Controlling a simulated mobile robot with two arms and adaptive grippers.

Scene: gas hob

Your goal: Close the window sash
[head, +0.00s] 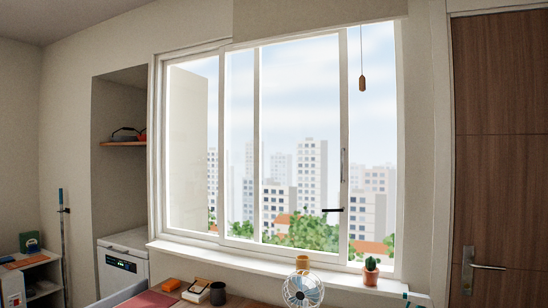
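The window (156,150) fills the middle of the head view, with white frames and a city outside. A sliding sash, seen by its right upright (344,150), stands with an open-looking gap between it and the right side of the window. A slim grey handle (342,165) is on that upright. A small black latch-like piece (332,210) juts left from it lower down. Another upright (257,140) stands further left. Neither of my grippers is in view.
The white sill (220,257) holds a potted cactus (371,271) at its right and a yellow-orange cup (302,262). Below are a small fan (303,289) and a dark mug (218,293). A blind pull (362,83) hangs before the gap. A wooden door (505,150) stands right.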

